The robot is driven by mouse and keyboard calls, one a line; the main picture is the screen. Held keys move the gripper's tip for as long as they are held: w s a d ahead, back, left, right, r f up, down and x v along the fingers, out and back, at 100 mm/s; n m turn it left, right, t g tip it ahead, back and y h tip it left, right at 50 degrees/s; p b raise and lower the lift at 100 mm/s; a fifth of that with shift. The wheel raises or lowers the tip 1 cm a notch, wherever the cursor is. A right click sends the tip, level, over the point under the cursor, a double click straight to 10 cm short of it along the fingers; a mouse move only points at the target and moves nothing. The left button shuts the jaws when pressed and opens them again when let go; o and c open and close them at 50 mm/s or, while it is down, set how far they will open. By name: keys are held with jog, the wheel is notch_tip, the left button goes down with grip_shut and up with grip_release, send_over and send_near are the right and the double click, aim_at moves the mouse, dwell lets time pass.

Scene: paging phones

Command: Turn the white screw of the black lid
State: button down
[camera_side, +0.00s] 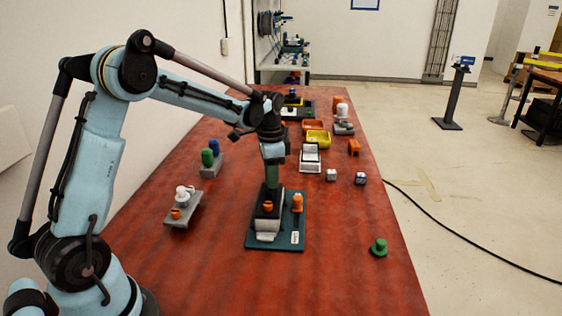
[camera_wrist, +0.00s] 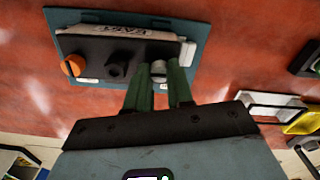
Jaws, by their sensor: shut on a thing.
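The black lid (camera_wrist: 100,50) sits on a teal board (camera_wrist: 198,32) in the wrist view, along a white block with dark lettering. The white screw (camera_wrist: 158,70) looks like a small pale cylinder at the lid's edge. My gripper (camera_wrist: 159,66) has its green fingers on either side of the screw and is shut on it. A black knob (camera_wrist: 117,66) and an orange knob (camera_wrist: 73,66) stand left of it. In the side view my gripper (camera_side: 272,184) points down at the far end of the black lid (camera_side: 265,225), and the screw is hidden there.
A grey block with white and orange parts (camera_side: 183,207) lies left, and a green knob (camera_side: 379,247) lies right. Yellow (camera_side: 318,138) and orange trays stand behind. The front table is clear.

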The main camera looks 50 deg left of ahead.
jog(key=shift+n, duration=0.4)
jog(key=n, duration=0.3)
jog(key=shift+n, duration=0.3)
jog(key=n, duration=0.4)
jog(key=shift+n, duration=0.3)
jog(key=n, duration=0.4)
jog(key=shift+n, duration=2.4)
jog(key=c, duration=1)
grip_release()
